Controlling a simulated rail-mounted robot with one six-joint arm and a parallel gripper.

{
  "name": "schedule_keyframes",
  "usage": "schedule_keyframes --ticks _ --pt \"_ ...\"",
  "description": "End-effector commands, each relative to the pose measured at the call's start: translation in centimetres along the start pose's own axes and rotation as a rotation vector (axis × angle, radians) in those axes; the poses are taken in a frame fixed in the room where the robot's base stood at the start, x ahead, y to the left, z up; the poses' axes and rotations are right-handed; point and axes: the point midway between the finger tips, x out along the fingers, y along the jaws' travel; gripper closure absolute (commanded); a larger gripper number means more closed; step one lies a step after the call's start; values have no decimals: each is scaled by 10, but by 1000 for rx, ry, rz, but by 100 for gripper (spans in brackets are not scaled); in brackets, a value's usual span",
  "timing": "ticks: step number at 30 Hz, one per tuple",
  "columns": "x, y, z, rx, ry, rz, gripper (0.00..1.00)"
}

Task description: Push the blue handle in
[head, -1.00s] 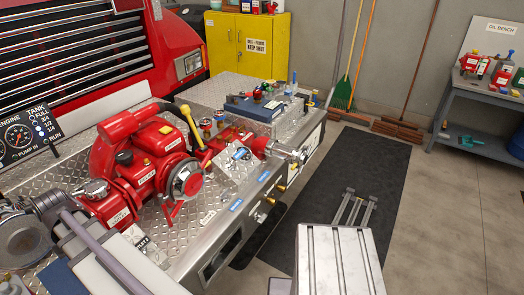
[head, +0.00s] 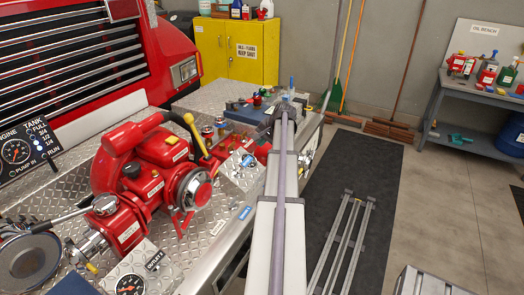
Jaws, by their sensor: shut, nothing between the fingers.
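A small blue upright piece (head: 291,83) shows at the far end of the metal pump deck, just past the far end of my arm. I cannot tell if it is the blue handle. No other clear blue handle shows; my arm covers much of the deck's front panel. The red pump (head: 150,175) stands on the diamond-plate deck (head: 217,232). My arm stretches from the bottom middle up toward the far end of the deck. My gripper cannot be made out; it is hidden beyond or behind the arm.
A yellow cabinet (head: 236,52) stands behind the deck. A black floor mat (head: 372,170) lies to the right of it. Brooms lean on the back wall. A grey oil bench (head: 470,95) stands at far right. A gauge board (head: 20,150) is at far left.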

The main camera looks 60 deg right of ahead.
Motion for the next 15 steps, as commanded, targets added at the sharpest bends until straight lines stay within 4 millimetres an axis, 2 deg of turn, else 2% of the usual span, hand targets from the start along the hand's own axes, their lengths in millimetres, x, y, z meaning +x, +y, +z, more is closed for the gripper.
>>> schedule_keyframes --ticks 1,15 --pt "12 3 0 -1 0 0 100" --pt "113 5 0 -3 -1 1 100"
